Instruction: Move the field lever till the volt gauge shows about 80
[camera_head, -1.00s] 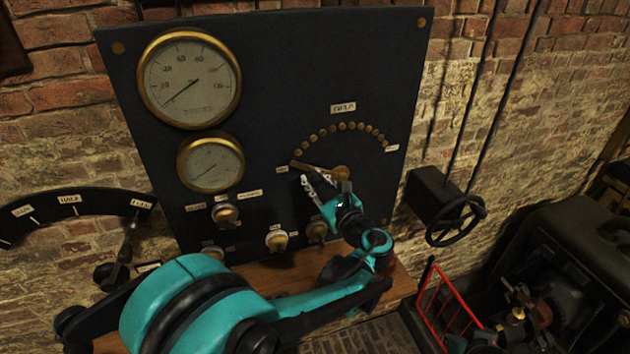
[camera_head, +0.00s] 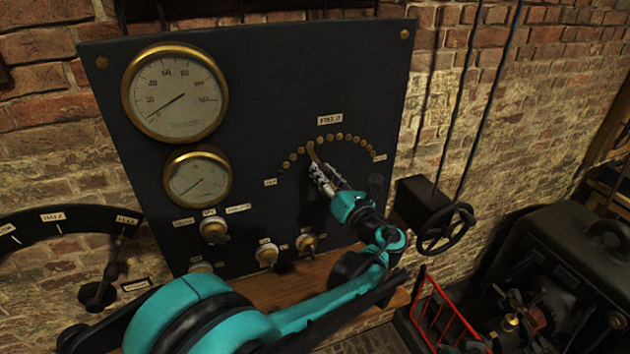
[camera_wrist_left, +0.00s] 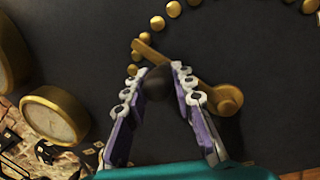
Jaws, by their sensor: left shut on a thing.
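The field lever is a brass arm (camera_head: 313,152) on the dark panel, below the arc of brass studs marked FIELD. It points up and slightly left at the studs. My left gripper (camera_head: 318,174) is shut on the lever's dark knob (camera_wrist_left: 157,84), which shows between the fingers in the wrist view. The brass arm (camera_wrist_left: 178,62) and its round pivot (camera_wrist_left: 226,99) show there too; in the head view my gripper hides the pivot. The large gauge (camera_head: 175,93) has its needle low on the scale, at lower left. I cannot read which gauge is marked volts.
A smaller gauge (camera_head: 197,178) sits below the large one. Several brass knobs, such as one knob (camera_head: 213,229), are low on the panel. A black handwheel (camera_head: 445,229) stands right of the panel, with a red frame (camera_head: 447,318) below it.

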